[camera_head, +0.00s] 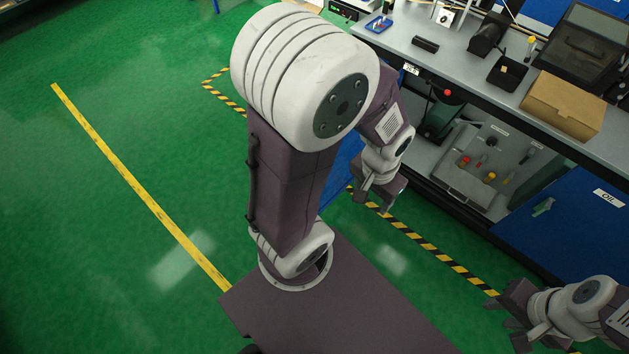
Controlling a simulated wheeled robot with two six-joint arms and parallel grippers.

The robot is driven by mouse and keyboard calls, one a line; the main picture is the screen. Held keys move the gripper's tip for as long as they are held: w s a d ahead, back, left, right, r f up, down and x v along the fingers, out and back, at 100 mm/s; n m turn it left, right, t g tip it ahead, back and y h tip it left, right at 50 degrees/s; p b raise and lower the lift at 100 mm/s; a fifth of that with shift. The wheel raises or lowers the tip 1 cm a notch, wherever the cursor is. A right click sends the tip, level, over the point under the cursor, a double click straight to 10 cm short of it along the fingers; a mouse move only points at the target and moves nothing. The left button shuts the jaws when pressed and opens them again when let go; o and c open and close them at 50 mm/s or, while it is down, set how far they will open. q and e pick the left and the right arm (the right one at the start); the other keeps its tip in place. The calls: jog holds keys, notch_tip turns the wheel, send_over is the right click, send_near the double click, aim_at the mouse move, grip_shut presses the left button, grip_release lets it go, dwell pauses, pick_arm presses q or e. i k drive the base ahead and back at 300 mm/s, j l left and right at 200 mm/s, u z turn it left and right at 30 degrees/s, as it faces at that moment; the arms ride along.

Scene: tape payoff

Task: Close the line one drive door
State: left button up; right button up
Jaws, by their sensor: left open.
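A blue panel (345,172), which looks like the line one drive door standing open, shows partly behind my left arm, to the left of an open bay under the bench. My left arm hides much of it, and its handle is not visible. My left gripper (384,200) is open, in front of the bench and just right of the blue panel. Whether it touches the panel cannot be told. My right gripper (508,318) is low at the right, over the floor, with its fingers apart and nothing between them.
The bench (455,75) carries a cardboard box (563,105), a dark screen and small tools. Below it is a grey panel (485,170) with coloured knobs. A shut blue door labelled OIL (575,232) has a green handle. Green floor at left is clear.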

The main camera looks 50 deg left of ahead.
aim_at(339, 178)
jog(key=k+j+z, duration=0.1)
jog(key=k+j, duration=0.35)
jog(key=j, duration=0.15)
jog(key=k+j, duration=0.45)
jog(key=j, duration=0.75)
jog(key=k+j+z, duration=0.1)
jog(key=j, duration=1.1)
jog(key=i+j+u, duration=0.3)
jog(key=j, duration=0.2)
